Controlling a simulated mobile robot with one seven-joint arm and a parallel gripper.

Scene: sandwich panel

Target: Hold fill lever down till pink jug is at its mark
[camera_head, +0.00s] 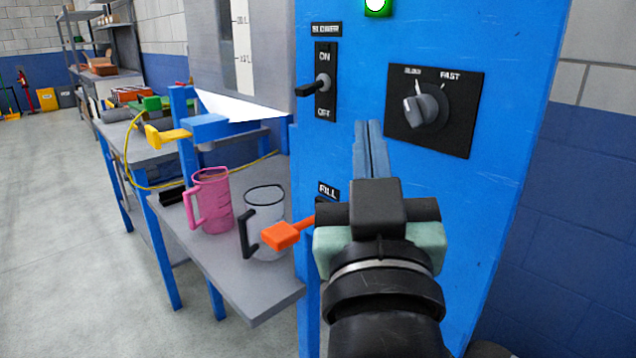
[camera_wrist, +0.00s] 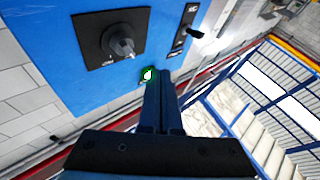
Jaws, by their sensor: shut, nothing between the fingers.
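The fill lever (camera_head: 283,235) has an orange-red handle and sticks out to the left from the blue panel, below the FILL label (camera_head: 328,190). The pink jug (camera_head: 211,203) stands upright on the grey shelf (camera_head: 262,300), left of a clear jug with a black handle (camera_head: 265,220). The mark and any liquid level in the pink jug are too small to tell. My gripper (camera_head: 369,124) is shut and empty, pointing up in front of the panel, to the right of and above the lever, apart from it. Its shut fingers also show in the wrist view (camera_wrist: 161,78).
The blue panel (camera_head: 480,210) carries a BLOWER switch (camera_head: 322,86) and a SLOW/FAST knob (camera_head: 425,108), close to my fingers. A green lamp (camera_head: 377,6) is lit at the top. A yellow handle (camera_head: 168,135) sits by a blue spout above the jugs. Floor at left is free.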

